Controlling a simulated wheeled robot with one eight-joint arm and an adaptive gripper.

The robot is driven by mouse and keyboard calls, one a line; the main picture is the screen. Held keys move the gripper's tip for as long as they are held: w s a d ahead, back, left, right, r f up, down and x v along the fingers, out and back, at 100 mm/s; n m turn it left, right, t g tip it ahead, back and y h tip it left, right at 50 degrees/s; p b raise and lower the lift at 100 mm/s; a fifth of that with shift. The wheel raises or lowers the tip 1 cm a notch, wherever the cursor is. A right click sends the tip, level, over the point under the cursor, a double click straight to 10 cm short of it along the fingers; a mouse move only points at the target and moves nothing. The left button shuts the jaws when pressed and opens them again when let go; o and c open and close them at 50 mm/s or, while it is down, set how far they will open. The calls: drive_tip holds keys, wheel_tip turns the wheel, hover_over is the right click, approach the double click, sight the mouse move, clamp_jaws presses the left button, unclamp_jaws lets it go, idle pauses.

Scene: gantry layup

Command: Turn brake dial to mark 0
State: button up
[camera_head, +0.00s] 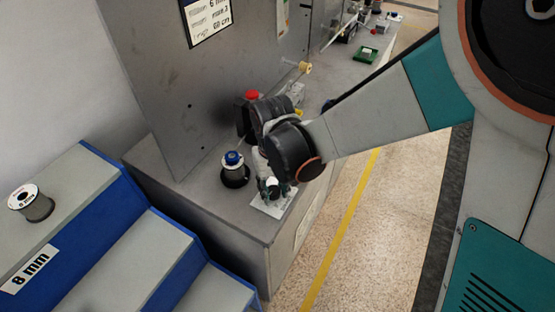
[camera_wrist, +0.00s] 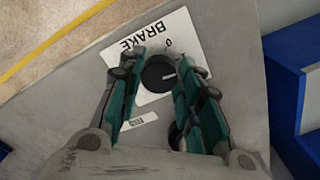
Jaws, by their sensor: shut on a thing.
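The brake dial (camera_wrist: 157,73) is a round black knob with a short white pointer line, on a white plate marked BRAKE (camera_wrist: 146,33) with a 0 near its far edge. The pointer line lies on the dial's right side, toward the right finger, and not straight at the 0. My gripper (camera_wrist: 152,80) is shut on the dial, with one green finger on each side of it. In the head view my gripper (camera_head: 271,188) is low over the white plate (camera_head: 268,208) at the bench corner; the dial is hidden there.
A spool with a blue top (camera_head: 233,165) stands on the bench close left of my gripper. A red button (camera_head: 252,95) is behind my wrist. Blue-edged steps (camera_head: 150,245) hold another spool (camera_head: 32,203) at left. The floor right of the bench (camera_head: 345,220) is clear, with a yellow line.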

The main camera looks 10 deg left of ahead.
drive_tip(key=n, duration=0.5)
drive_tip(key=shift+w+n, duration=0.1)
drive_tip(key=shift+n, duration=0.2)
drive_tip(key=shift+d+n, duration=0.1)
drive_tip(key=shift+n, duration=2.2)
drive_tip(key=o, duration=1.1)
drive_tip(key=shift+w, duration=0.1)
drive_tip(key=shift+c, duration=0.2)
